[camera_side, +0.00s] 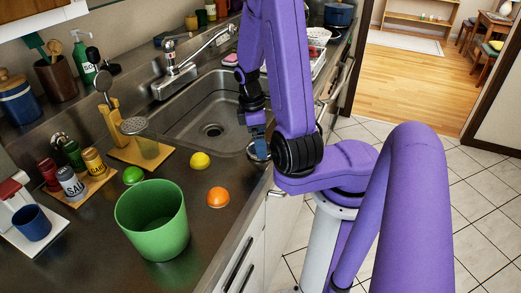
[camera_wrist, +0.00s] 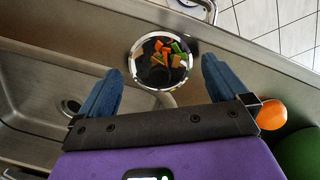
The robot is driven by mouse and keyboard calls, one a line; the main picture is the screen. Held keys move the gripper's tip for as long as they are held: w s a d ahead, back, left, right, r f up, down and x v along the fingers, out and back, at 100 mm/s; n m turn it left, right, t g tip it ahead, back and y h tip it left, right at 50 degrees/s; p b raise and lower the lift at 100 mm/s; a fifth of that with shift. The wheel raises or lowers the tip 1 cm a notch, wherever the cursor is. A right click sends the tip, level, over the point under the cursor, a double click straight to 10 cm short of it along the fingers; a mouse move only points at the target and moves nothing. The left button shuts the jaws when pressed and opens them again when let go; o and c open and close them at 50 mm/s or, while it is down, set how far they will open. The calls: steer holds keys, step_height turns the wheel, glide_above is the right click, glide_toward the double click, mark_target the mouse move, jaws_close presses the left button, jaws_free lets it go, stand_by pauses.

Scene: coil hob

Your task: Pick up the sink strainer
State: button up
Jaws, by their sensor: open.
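The sink strainer (camera_wrist: 152,76) is a round metal cup with a shiny rim and a dark inside. It holds orange and green vegetable scraps and sits on the steel counter strip beside the basin. In the wrist view it lies beyond and between my two blue fingers. My gripper (camera_wrist: 160,85) is open, with nothing between its fingers that I can see it touching. In the side view my gripper (camera_side: 257,135) points down over the sink's near right edge, and it partly hides the strainer (camera_side: 251,154) just below.
The sink basin (camera_side: 205,112) with its drain lies left of my gripper. On the counter are an orange (camera_side: 218,197), a lemon (camera_side: 200,160), a lime (camera_side: 133,175) and a green bin (camera_side: 153,225). The faucet (camera_side: 175,75) stands behind the basin.

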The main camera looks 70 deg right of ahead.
steer(key=shift+s+d+f, duration=0.1)
steer(key=shift+s+f, duration=0.05)
steer(key=shift+f, duration=0.8)
steer(key=c, duration=0.8)
steer(key=shift+c, duration=0.2)
